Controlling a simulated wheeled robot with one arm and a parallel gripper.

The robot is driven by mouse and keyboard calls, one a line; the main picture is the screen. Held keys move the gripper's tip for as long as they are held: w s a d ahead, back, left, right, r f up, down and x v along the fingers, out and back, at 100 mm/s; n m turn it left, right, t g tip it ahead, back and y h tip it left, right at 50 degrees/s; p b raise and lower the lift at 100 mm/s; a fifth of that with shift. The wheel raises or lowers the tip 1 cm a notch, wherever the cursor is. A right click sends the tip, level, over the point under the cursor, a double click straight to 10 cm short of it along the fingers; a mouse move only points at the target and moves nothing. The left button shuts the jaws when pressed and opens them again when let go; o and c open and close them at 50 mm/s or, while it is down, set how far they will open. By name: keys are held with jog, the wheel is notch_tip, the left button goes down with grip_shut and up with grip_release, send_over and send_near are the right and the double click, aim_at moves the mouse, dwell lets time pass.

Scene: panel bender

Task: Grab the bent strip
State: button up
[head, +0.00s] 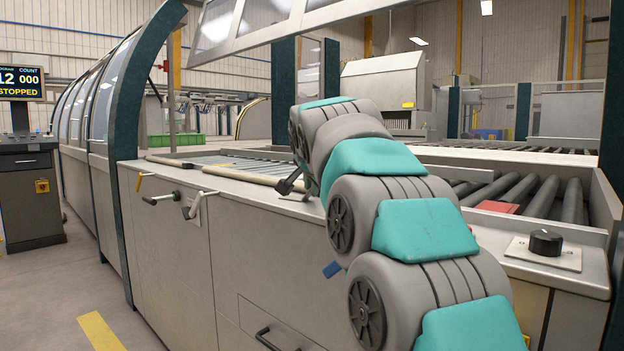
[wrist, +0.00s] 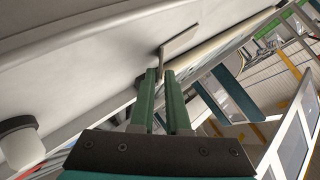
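In the wrist view a pale angled piece (wrist: 181,40) with a short stem shows just beyond the fingertips. I see nothing clearly held.
A black-handled lever (head: 162,198) sits left of the strip. A long beige bar (head: 247,175) lies along the ledge, with rollers behind. A red plate (head: 497,207) and a black knob (head: 545,242) are at right. The floor (head: 60,285) at left is clear.

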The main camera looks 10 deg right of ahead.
jog(key=shift+x, duration=1.1)
jog(key=shift+c, duration=0.4)
grip_shut()
jog(key=shift+s+a, duration=0.15)
